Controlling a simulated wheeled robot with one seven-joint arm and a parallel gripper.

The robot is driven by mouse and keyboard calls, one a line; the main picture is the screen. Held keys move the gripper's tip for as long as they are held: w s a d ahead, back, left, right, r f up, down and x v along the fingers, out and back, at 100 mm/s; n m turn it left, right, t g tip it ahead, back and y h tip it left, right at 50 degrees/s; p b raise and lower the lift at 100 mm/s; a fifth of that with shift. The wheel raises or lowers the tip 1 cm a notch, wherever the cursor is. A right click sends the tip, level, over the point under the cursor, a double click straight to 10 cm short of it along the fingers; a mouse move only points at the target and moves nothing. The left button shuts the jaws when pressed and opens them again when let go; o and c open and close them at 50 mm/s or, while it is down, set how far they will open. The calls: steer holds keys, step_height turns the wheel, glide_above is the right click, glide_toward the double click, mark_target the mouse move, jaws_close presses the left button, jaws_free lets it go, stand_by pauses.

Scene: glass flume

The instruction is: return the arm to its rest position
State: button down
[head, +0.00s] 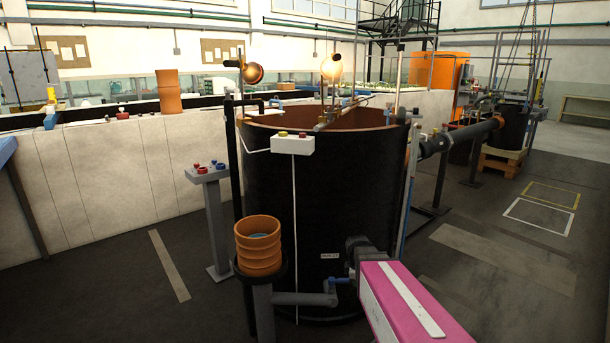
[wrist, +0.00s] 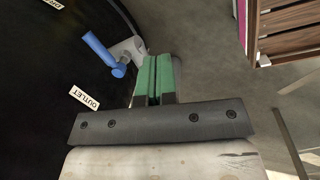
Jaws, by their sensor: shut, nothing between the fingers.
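My gripper (wrist: 158,60) shows in the wrist view, its two green finger pads pressed together with nothing between them. Its dark crossbar lies below them. The tips point toward the dark floor beside the black tank wall (wrist: 50,60). A blue valve handle (wrist: 103,53) on a grey fitting (wrist: 129,48) shows just left of the fingertips; I cannot tell the gap in depth. A white OUTLET label (wrist: 84,97) is on the tank wall farther left. I cannot make out my gripper in the head view.
The large black tank (head: 325,205) stands in the middle. A pink box-shaped thing (head: 390,305) is at the front right. Stacked orange pots (head: 258,245) stand on a post at its left. A grey button pedestal (head: 214,220) stands farther left. Open floor (head: 500,270) lies to the right.

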steer(key=s+r+m+g+y, duration=0.1)
steer(key=s+r+m, duration=0.1)
steer(key=s+m, duration=0.8)
steer(key=shift+s+a+m, duration=0.4)
steer(key=shift+a+m, duration=0.05)
steer(key=shift+m, duration=2.05)
